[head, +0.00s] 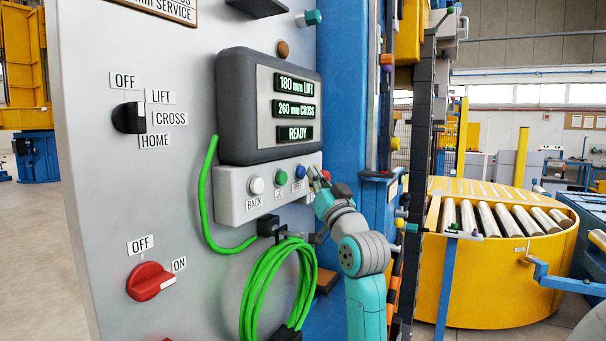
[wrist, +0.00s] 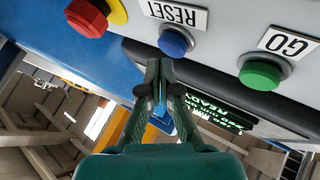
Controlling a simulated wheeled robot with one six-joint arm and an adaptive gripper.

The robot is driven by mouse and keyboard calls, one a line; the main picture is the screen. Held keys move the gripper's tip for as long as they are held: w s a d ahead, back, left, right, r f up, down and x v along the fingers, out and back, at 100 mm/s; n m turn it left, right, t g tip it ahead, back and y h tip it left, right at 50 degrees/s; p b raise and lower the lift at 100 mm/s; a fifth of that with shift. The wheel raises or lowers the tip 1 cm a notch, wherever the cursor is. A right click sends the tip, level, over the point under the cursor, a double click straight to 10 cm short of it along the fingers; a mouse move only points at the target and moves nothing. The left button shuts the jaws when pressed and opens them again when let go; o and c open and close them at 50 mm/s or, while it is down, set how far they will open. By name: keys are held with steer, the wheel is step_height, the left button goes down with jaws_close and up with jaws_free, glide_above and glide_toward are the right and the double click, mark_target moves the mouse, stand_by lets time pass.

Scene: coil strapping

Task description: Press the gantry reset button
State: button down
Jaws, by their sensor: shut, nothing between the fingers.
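The blue button labelled RESET (head: 300,172) is at the right part of the pale button box under the display. It also shows in the wrist view (wrist: 174,41), where the picture is upside down. My gripper (head: 318,176) is shut and empty, with its tips just right of the blue button in the head view. In the wrist view my fingertips (wrist: 158,66) are just below and slightly left of the button. I cannot tell whether they touch it. The display (head: 295,134) reads 180 mm LIFT, 260 mm CROSS and READY.
A green GO button (wrist: 260,75) and a red button with yellow collar (wrist: 88,17) flank the blue one. A white BACK button (head: 256,186) is farther left. A coiled green cable (head: 262,295) hangs below the box. A selector (head: 128,118) and red switch (head: 149,281) are left.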

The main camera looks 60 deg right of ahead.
steer(key=shift+s, duration=0.15)
steer(key=shift+s+d, duration=0.15)
steer(key=shift+s, duration=1.05)
steer(key=shift+s+d, duration=0.1)
steer(key=shift+s, duration=1.1)
